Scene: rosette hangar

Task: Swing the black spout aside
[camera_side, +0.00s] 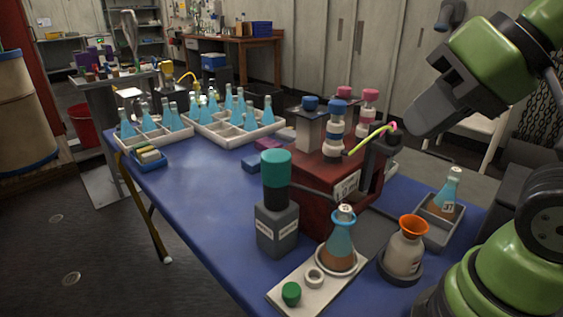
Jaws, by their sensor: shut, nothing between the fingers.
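A black spout (382,141) sits at the right end of the dark red dispenser box (318,188), at about the height of its bottle caps. A thin yellow-green and pink tube (368,139) curves beside it. My gripper (412,127) comes in from the upper right, its dark grey fingers shut and empty. In the picture its tips are just right of the spout; I cannot tell whether they touch it. The gripper's far side is hidden.
A flask of blue and brown liquid (340,245) stands in front of the box. A bottle with an orange funnel (405,247), a grey tray with a flask (440,229) and a teal-capped bottle (277,215) stand nearby.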

